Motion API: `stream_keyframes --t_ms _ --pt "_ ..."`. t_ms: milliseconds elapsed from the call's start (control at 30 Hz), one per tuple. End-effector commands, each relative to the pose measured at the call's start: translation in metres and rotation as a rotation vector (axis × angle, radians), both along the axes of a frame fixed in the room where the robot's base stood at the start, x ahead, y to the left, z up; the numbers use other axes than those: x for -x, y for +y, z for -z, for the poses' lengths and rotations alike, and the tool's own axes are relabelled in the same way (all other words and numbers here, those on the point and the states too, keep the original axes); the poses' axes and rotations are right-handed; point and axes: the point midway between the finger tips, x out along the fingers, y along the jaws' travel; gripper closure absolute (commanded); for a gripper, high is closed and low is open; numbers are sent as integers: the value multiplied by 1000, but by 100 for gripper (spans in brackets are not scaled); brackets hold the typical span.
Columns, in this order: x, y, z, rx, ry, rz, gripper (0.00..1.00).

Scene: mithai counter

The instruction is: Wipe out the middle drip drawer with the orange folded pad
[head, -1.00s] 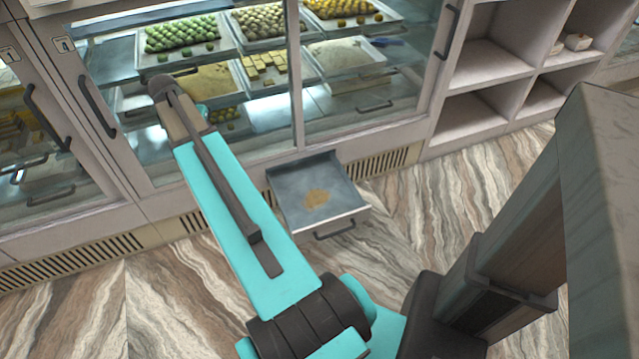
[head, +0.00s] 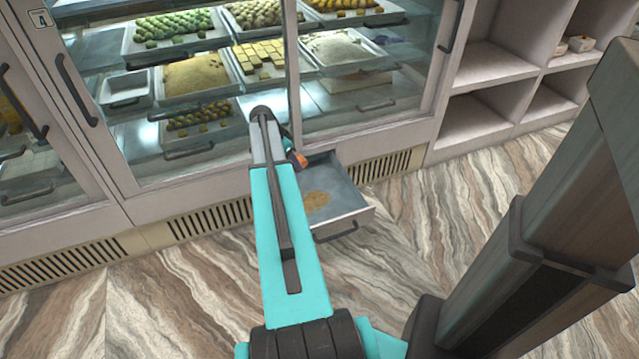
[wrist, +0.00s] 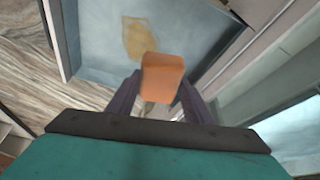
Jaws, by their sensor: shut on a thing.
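The drip drawer (head: 346,200) is pulled open at the foot of the glass counter, with a brown stain (head: 316,201) on its grey floor. The drawer floor also shows in the wrist view (wrist: 195,30), with the stain (wrist: 139,38) near the top. My gripper (wrist: 160,88) is shut on the orange folded pad (wrist: 163,72). In the head view the pad (head: 298,160) shows just beyond my arm, at the drawer's back left. The pad appears held above the drawer; I cannot tell the gap. My arm hides the drawer's left side.
The glass display case (head: 215,90) with trays of sweets stands behind the drawer. Dark handles (head: 78,92) stick out from its doors. The patterned floor (head: 410,220) right of the drawer is clear.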

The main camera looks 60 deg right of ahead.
Motion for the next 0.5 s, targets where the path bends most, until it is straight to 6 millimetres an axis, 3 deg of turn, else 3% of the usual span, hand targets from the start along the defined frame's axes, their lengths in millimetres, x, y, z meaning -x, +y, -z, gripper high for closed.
stream_keyframes --t_ms 33,200,500 --pt "14 -11 21 -1 1 41 72" --pt "53 -34 59 -1 1 156 72" --pt "87 -50 87 0 0 253 72"
